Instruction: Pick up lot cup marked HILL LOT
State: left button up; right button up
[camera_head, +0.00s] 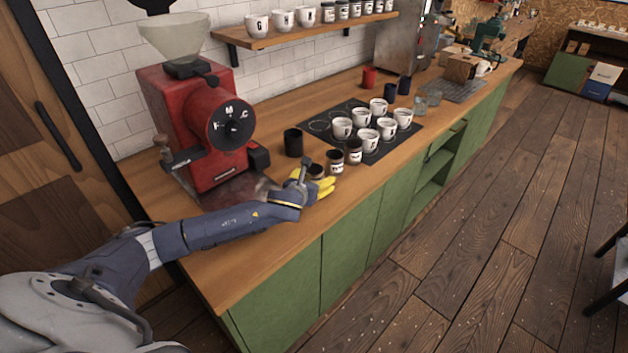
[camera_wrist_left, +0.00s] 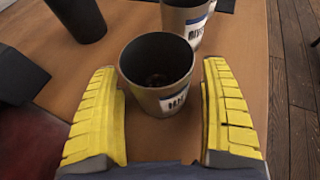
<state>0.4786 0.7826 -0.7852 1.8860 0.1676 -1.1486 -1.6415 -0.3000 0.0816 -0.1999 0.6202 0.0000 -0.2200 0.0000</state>
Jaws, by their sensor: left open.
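My left gripper (camera_head: 318,180) is open, with its yellow fingers on either side of a small lot cup (camera_head: 316,170). In the left wrist view this cup (camera_wrist_left: 160,85) stands upright between the left gripper's fingers (camera_wrist_left: 160,72), with a gap visible on both sides. It is grey with a dark inside, and a white label faces partly right; its small letters look like the start of HILL. A second lot cup (camera_head: 336,161) stands just beyond, its label beginning like RIV in the left wrist view (camera_wrist_left: 187,22). A third lot cup (camera_head: 354,151) stands behind that.
A black cup (camera_head: 293,142) stands close behind the gripper. A red grinder (camera_head: 196,130) stands to the left. Several white cups stand on a dark mat (camera_head: 322,124) further along. The counter's front strip (camera_head: 290,236) is clear.

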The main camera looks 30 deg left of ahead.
pick_arm(q)
jog(key=shift+w+f, duration=0.1)
jog(key=shift+w, duration=0.15)
jog(key=c, duration=1.4)
jog(key=shift+o, duration=0.2)
